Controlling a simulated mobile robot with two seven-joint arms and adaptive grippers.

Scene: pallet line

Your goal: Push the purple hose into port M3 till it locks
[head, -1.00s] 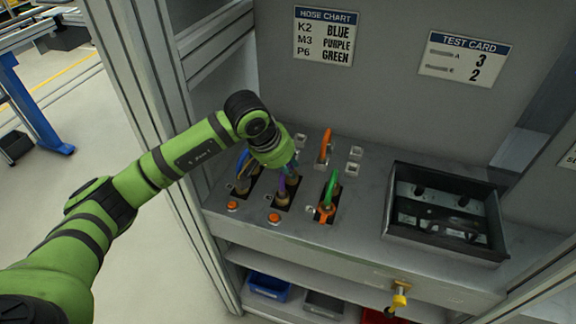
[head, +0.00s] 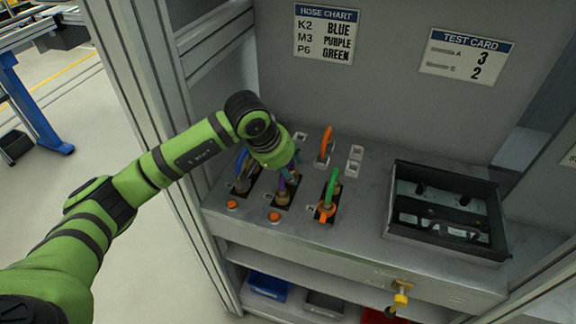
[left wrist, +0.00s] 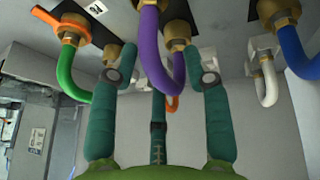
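The purple hose (head: 282,183) rises from the middle black panel, at a brass fitting (head: 283,198). In the left wrist view the purple hose (left wrist: 155,60) bends in a U below two brass fittings. Whether its near end is seated I cannot tell. My left gripper (head: 294,172) is over the middle panel, pointing down. In the wrist view its teal fingers (left wrist: 160,68) stand apart on both sides of the purple hose, with visible gaps. The hose chart (head: 325,36) pairs M3 with purple. My right gripper is not in view.
The green hose (head: 333,186) with an orange lever (head: 325,212) stands close on the right. The blue hose (head: 241,160) is on the left. An orange hose (head: 327,145) is behind. Orange buttons (head: 274,216) sit in front. A black tray (head: 400,238) fills the right side.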

